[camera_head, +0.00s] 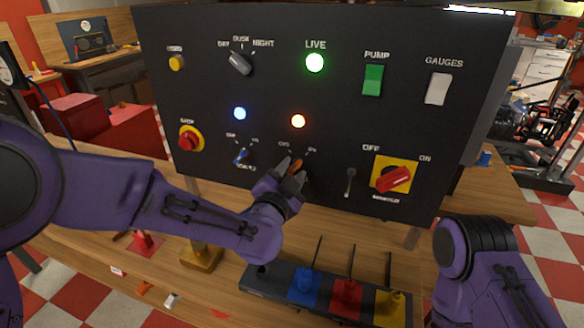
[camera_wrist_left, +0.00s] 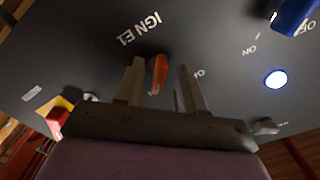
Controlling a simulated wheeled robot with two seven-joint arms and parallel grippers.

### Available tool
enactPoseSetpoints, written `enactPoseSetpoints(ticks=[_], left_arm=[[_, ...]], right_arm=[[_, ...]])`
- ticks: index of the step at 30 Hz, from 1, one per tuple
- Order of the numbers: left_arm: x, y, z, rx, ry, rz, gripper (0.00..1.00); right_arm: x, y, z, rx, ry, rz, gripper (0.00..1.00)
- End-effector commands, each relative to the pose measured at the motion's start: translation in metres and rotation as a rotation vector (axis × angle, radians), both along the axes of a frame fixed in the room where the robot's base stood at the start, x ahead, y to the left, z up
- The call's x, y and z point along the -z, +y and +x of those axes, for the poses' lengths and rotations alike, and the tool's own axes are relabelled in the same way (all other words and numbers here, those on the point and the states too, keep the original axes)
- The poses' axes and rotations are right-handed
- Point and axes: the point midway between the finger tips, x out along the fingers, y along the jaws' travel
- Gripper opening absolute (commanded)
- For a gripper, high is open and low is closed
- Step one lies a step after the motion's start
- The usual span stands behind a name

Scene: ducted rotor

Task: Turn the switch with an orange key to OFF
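The switch with the orange key (camera_head: 297,166) is low on the middle of the black panel (camera_head: 270,90), with small OFF and ON labels above it. My left gripper (camera_head: 291,172) is at this key and partly hides it. In the left wrist view the orange key (camera_wrist_left: 158,74) stands between the two spread fingers (camera_wrist_left: 160,88), nearer the left one, with gaps on both sides. Which label the key points to is hard to tell. My right arm (camera_head: 487,265) shows at lower right; its gripper is out of view.
A blue-handled switch (camera_head: 241,156) is left of the gripper, and a grey lever (camera_head: 350,182) and red rotary switch (camera_head: 394,180) on yellow are right. A red stop button (camera_head: 188,138) is at far left. Blue, red and yellow blocks (camera_head: 347,294) stand on the bench below.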

Motion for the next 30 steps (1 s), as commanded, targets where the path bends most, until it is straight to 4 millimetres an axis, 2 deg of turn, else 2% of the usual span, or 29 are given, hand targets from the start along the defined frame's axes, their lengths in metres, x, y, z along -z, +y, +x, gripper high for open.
enactPoseSetpoints(ticks=[9,11,12,13,30], left_arm=[[0.0005,-0.0030,0.0051,0.002,0.000,0.001,0.38],[0.0005,-0.0029,0.0050,0.002,0.000,0.000,0.19],[0.0005,-0.0029,0.0051,0.002,0.000,0.000,0.06],[0.0005,-0.0029,0.0051,0.002,0.000,0.000,0.00],[-0.0002,-0.0028,0.0054,0.001,0.019,-0.063,0.00]], right_arm=[[-0.0010,0.0000,-0.0001,0.000,0.000,0.000,0.43],[-0.0010,0.0000,-0.0001,0.000,0.000,0.000,0.43],[-0.0010,0.0000,-0.0001,0.000,0.000,0.000,0.43],[-0.0010,0.0000,-0.0001,0.000,0.000,0.000,0.43],[0.0004,0.0000,-0.0001,0.000,0.000,0.000,0.43]])
